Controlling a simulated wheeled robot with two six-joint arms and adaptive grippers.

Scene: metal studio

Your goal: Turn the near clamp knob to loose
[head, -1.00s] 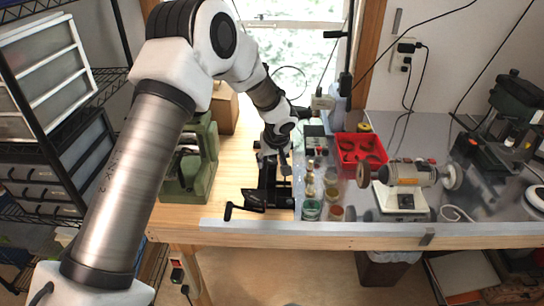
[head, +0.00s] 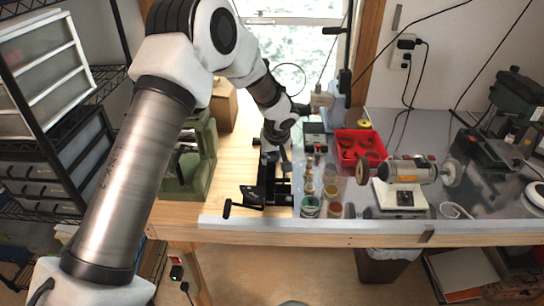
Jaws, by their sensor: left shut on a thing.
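A black clamp device (head: 265,192) with a crank handle (head: 228,209) stands on the wooden bench near its front edge. My left gripper (head: 271,153) points down at the far end of this device. It is shut on a small part there, but its fingers and the arm hide most of that part. I cannot make out the near clamp knob clearly or which way it is turned. My right gripper is out of view.
Small jars (head: 310,207) stand close to the right of the device. A red bin (head: 359,135) and a bench grinder (head: 403,172) are further right. A green machine (head: 190,158) stands to the left. Bare wood (head: 231,165) shows between it and the device.

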